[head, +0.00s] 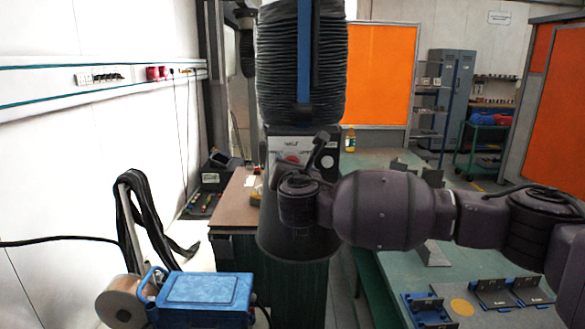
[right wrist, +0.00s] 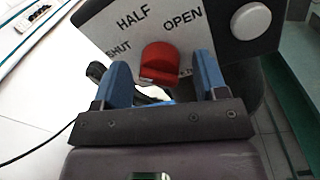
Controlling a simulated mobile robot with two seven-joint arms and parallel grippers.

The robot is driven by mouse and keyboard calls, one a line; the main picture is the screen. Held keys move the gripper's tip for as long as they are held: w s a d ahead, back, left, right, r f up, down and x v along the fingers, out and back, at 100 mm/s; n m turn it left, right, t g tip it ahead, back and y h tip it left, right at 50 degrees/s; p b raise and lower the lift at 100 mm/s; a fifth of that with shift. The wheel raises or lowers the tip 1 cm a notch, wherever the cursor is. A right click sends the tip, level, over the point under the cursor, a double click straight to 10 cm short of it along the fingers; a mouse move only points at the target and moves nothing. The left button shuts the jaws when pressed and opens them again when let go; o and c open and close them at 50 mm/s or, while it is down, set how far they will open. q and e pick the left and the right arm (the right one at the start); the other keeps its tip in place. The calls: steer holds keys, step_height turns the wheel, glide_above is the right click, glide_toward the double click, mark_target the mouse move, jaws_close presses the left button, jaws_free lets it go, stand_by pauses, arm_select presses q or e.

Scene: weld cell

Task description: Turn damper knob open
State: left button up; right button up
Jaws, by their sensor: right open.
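The damper knob (right wrist: 161,62) is red and sits on a pale label plate (right wrist: 130,38) printed SHUT, HALF and OPEN from left to right. I cannot tell for certain which word it points to. My right gripper (right wrist: 161,80) is open, with one blue finger on each side of the knob and a gap on both sides. In the head view the red knob (head: 291,159) shows small on the panel, below a black bellows duct, with my right arm reaching in from the right and partly covering the panel. My left gripper is not in view.
A round white button (right wrist: 250,21) is right of the label. The brown-topped bench (head: 236,200) stands left of the panel. A blue welding unit (head: 205,290) and wire spool (head: 121,303) are at lower left. A green table (head: 400,275) with fixtures lies under my right arm.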

steer(key=c, duration=0.9)
steer(key=shift+f+m, duration=0.15)
steer(key=shift+m, duration=0.15)
steer(key=m+b, duration=0.1)
steer(key=m, duration=0.5)
steer(key=m+b, duration=0.1)
steer(key=m, duration=0.5)
steer(key=m+h, duration=0.1)
steer(key=m, duration=0.5)
steer(key=shift+f+t+b, duration=0.3)
steer(key=shift+t+b, duration=0.1)
